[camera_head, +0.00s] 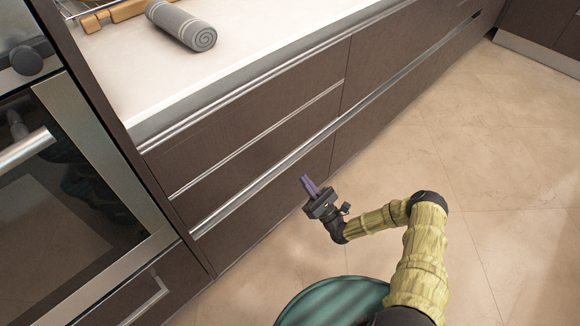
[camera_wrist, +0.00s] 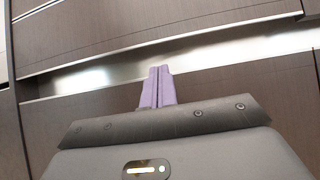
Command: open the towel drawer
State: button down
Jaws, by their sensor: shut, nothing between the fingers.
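Dark brown drawer fronts are stacked under the counter, with an upper front (camera_head: 250,105), a middle front (camera_head: 255,155) and a lower front (camera_head: 270,210). Long metal grip strips run between them, and all look closed. I cannot tell which one is the towel drawer. My gripper (camera_head: 307,181) is in front of the lower fronts, with its purple fingers shut and empty. In the wrist view the fingertips (camera_wrist: 160,71) point at a metal grip strip (camera_wrist: 95,77), with brown fronts above and below. Whether they touch it is unclear.
A rolled grey towel (camera_head: 182,24) lies on the white counter (camera_head: 130,70) near a wooden rack (camera_head: 112,12). An oven (camera_head: 70,190) stands at the left, with a handled drawer (camera_head: 150,290) below it. The tiled floor (camera_head: 480,150) at the right is clear.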

jog(key=shift+w+d+f+m+t, duration=0.1)
jog(key=shift+f+m+t, duration=0.05)
jog(key=shift+m+t, duration=0.2)
jog(key=shift+h, duration=0.3)
jog(key=b+x, duration=0.2)
jog(key=x, duration=0.8)
jog(key=shift+s, duration=0.2)
